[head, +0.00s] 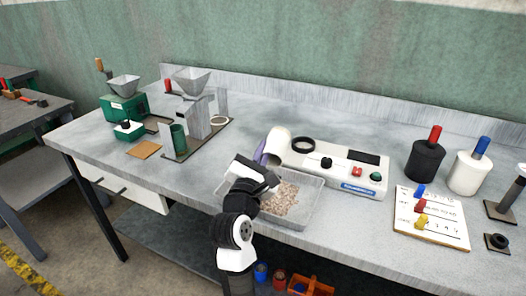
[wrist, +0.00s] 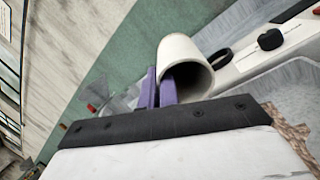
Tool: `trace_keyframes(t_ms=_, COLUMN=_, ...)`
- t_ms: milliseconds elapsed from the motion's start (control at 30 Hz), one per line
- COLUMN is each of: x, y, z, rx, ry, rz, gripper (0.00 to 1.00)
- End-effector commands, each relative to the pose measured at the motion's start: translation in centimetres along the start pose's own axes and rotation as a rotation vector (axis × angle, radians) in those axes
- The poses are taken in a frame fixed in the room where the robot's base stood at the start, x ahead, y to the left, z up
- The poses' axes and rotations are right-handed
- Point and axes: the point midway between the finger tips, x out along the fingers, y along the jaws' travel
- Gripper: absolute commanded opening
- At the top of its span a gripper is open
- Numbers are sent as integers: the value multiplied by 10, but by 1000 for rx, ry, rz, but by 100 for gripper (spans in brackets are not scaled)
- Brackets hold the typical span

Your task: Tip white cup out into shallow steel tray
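The white cup (head: 278,143) is tilted above the left back part of the shallow steel tray (head: 300,213). In the wrist view the cup (wrist: 186,57) lies over with its open mouth toward the camera, and its inside looks dark. My gripper (head: 262,156) has purple fingers that meet the cup's wall; in the wrist view the gripper (wrist: 160,88) is closed at the cup's side. Tan grain (head: 284,197) lies in the tray, and some also shows at the right edge of the wrist view (wrist: 296,135). My arm hides the tray's left part.
A white instrument (head: 340,165) with knobs and a black ring (head: 303,144) stands just behind the tray. Green and grey grinders (head: 123,106) stand at the left. Black (head: 425,160) and white (head: 467,172) canisters and a marked board (head: 430,215) are at the right.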

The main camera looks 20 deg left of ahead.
Motion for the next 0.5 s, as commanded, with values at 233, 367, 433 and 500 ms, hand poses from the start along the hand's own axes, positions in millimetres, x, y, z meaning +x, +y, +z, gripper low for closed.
trace_keyframes(t_ms=233, x=2, y=4, z=7, rx=0, ry=0, rz=0, gripper=0)
trace_keyframes(t_ms=367, x=6, y=13, z=22, rx=0, ry=0, rz=0, gripper=0)
trace_keyframes(t_ms=433, x=9, y=18, z=31, rx=0, ry=0, rz=0, gripper=0)
trace_keyframes(t_ms=500, x=11, y=22, z=39, rx=0, ry=0, rz=0, gripper=0)
